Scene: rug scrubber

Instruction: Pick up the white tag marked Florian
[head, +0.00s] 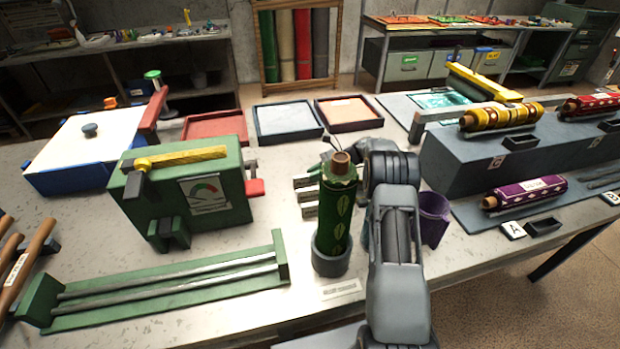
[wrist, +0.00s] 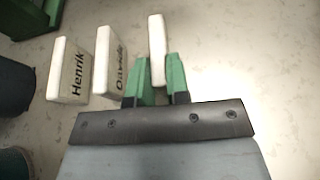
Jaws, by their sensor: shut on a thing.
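In the wrist view my gripper (wrist: 160,68) has its two green fingers closed around the near end of a white tag (wrist: 157,38). The tag stands on edge between the fingers, and its lettering does not show from here. Two more white tags stand to its left: one reads Henrik (wrist: 72,72), and the other, partly legible, begins with O (wrist: 110,62). In the head view white tags (head: 306,196) show just left of a green patterned roll, which hides most of my gripper.
The green roll (head: 335,212) stands upright in a dark cup (head: 331,262), close beside my arm. A purple cup (head: 434,218) is right of my arm. A green gauge block (head: 190,187) stands to the left, and shallow trays (head: 287,121) lie behind.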

